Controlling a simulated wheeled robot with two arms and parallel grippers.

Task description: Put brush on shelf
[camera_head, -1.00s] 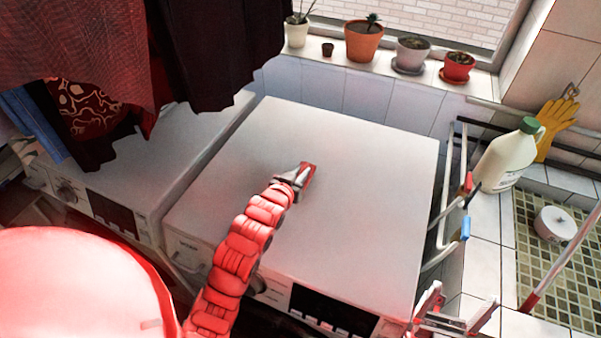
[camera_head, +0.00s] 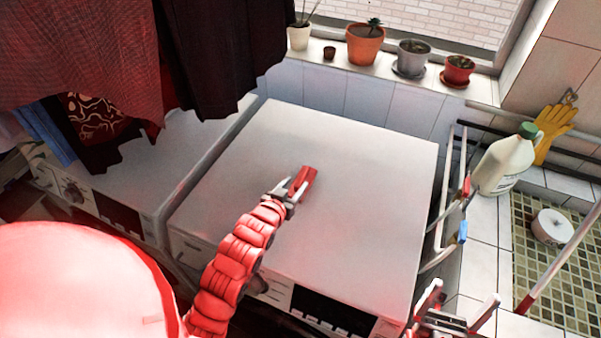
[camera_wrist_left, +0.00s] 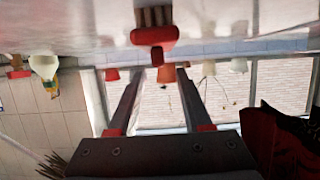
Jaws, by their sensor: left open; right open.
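The brush (camera_head: 306,178) is red and lies on the white washing machine top (camera_head: 350,160), right at my left gripper's tips. In the left wrist view, which appears upside down, the brush (camera_wrist_left: 153,36) shows a red body and brown bristles against the white surface. My left gripper (camera_head: 288,190) is open. In the wrist view its two fingers (camera_wrist_left: 160,75) are spread, with the brush at their tips and not clamped. My right gripper (camera_head: 457,302) is open and empty at the lower right. I cannot tell which surface is the shelf.
Potted plants (camera_head: 365,42) stand on the window sill. A wire rack (camera_head: 450,190), a bottle (camera_head: 505,160) and yellow gloves (camera_head: 553,128) are at the right. Dark cloth (camera_head: 220,55) hangs at upper left. The machine top is otherwise clear.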

